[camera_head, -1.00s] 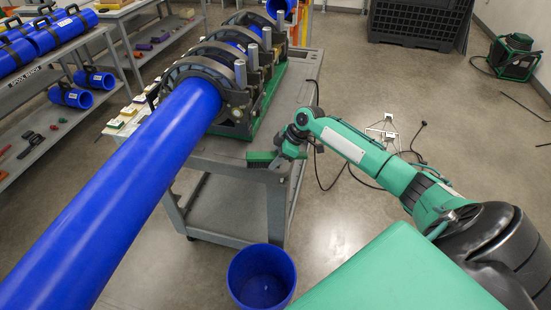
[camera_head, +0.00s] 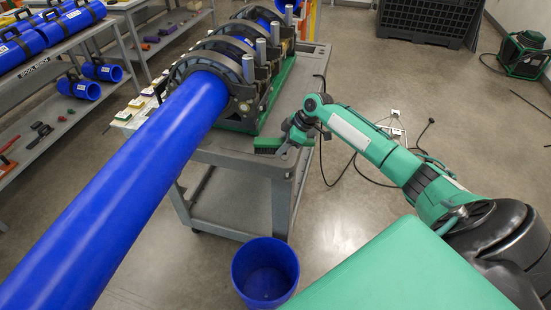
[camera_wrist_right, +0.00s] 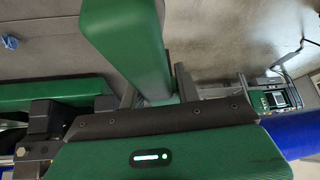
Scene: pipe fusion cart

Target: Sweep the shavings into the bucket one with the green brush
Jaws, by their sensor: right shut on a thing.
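My right gripper (camera_head: 288,138) is shut on the green brush (camera_head: 268,144) over the near right corner of the cart top (camera_head: 222,156). In the right wrist view the brush (camera_wrist_right: 128,42) stands out between the fingers (camera_wrist_right: 178,85). I cannot tell whether its bristles touch the surface. A small blue curl, likely a shaving (camera_wrist_right: 10,41), lies on the grey surface in the right wrist view. No shavings can be made out in the head view. The open blue bucket (camera_head: 265,272) stands on the floor below the cart's near end. My left gripper is out of view.
A long blue pipe (camera_head: 120,180) runs through the fusion machine's clamps (camera_head: 216,72) and juts past the cart on the left. Shelves with blue spools (camera_head: 70,22) stand at far left. Cables and a small box (camera_head: 396,113) lie on the floor to the right.

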